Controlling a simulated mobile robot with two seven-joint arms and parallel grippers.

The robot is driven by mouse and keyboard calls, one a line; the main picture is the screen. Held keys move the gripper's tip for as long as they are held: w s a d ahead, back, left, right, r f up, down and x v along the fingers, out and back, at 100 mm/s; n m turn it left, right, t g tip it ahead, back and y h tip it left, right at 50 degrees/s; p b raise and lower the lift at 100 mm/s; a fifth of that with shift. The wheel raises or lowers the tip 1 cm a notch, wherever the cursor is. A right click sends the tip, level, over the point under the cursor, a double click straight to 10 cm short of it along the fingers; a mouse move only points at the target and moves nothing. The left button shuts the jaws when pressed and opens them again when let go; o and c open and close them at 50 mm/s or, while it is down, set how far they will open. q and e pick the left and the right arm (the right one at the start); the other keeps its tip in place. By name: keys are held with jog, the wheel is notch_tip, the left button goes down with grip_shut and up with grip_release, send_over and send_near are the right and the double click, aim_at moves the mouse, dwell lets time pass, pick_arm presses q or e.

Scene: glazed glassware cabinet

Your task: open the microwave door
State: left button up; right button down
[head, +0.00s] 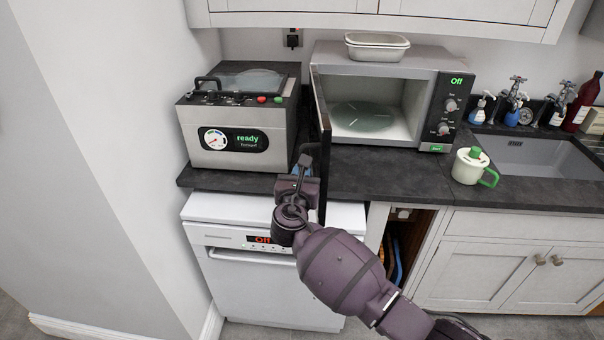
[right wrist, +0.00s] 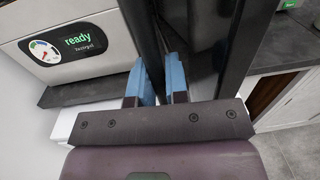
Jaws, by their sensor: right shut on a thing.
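The microwave (head: 420,75) stands on the dark worktop, with a grey case and a control panel at its right showing "Off". Its door (head: 319,115) is swung wide open on the left side, seen nearly edge-on, and the lit cavity with its glass turntable (head: 362,117) is exposed and empty. My right gripper (head: 301,168) is at the door's outer edge, left of the cavity. In the right wrist view my right gripper (right wrist: 162,82) has its blue fingers shut on the door's dark upright handle; the dark door (right wrist: 215,50) fills the space beside it. My left gripper is not in view.
A grey machine (head: 237,125) reading "ready" stands close left of the door. A white dishwasher (head: 250,255) is below. A white mug with a green handle (head: 467,166) stands right of the microwave, near the sink (head: 535,157). A white dish (head: 377,48) sits on the microwave.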

jog(key=c, duration=1.1)
grip_release()
jog(key=shift+c, duration=0.2)
jog(key=s+a, duration=0.1)
jog(key=s, duration=0.9)
jog(key=shift+s+a+b, duration=0.3)
jog(key=shift+s+b, duration=0.1)
jog(key=shift+b, duration=0.05)
